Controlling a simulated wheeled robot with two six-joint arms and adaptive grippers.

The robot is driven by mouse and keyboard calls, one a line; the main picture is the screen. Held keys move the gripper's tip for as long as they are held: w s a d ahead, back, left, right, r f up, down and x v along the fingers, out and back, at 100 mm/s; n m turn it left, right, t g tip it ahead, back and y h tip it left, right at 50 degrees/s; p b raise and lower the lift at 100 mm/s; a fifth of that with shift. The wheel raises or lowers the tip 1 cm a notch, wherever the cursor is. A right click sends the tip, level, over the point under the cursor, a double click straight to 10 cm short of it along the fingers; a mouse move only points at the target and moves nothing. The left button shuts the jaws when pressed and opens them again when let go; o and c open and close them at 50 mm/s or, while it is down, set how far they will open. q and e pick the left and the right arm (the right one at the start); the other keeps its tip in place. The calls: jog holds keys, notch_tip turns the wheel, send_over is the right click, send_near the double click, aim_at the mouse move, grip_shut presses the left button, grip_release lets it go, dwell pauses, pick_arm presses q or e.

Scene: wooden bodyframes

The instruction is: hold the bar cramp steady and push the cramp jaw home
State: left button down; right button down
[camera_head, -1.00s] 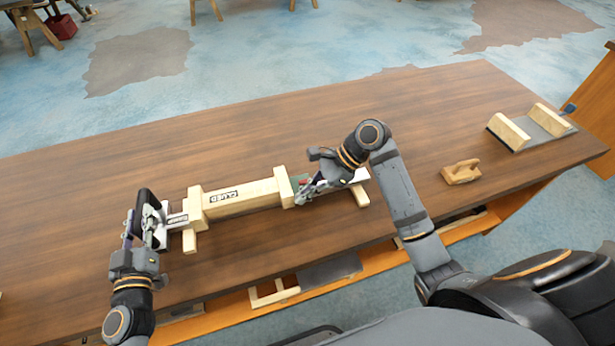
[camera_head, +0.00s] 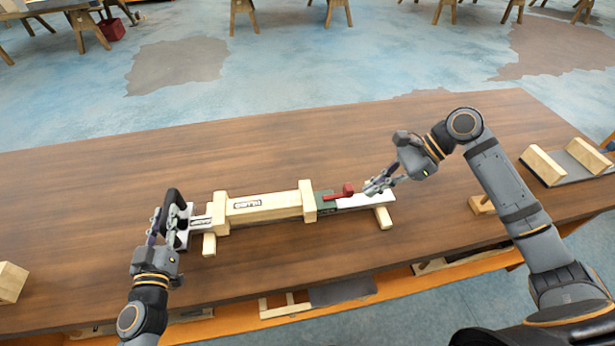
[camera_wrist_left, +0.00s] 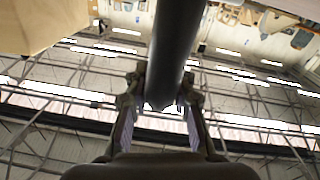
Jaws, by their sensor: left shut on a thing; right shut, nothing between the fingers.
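The bar cramp lies across the bench, with its pale metal bar (camera_head: 357,201) showing at the right end. The cramp jaw, a green block (camera_head: 325,203) with a red lever (camera_head: 341,193), sits against the right end of the light wooden workpiece (camera_head: 262,207). My left gripper (camera_head: 166,232) is shut on the dark upright handle (camera_head: 172,204) at the cramp's left end; the left wrist view shows the dark handle (camera_wrist_left: 176,45) between the fingers. My right gripper (camera_head: 370,188) is shut and empty, above the bar just right of the red lever, apart from it.
Wooden blocks (camera_head: 383,217) prop the cramp off the bench (camera_head: 110,200). A wooden tool (camera_head: 482,206) is partly behind my right arm. A grey board with wooden rails (camera_head: 545,166) lies far right, and a wooden block (camera_head: 10,282) at the left edge. The bench behind the cramp is clear.

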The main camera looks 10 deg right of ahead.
dwell(0.3)
pick_arm(q)
jog(key=c, duration=1.1)
grip_release()
jog(key=shift+o, duration=0.2)
jog(key=shift+s+a+f, duration=0.1)
jog(key=shift+s+f, duration=0.05)
jog(key=shift+s, duration=0.35)
jog(key=shift+s+a, duration=0.1)
jog(key=shift+s, duration=3.15)
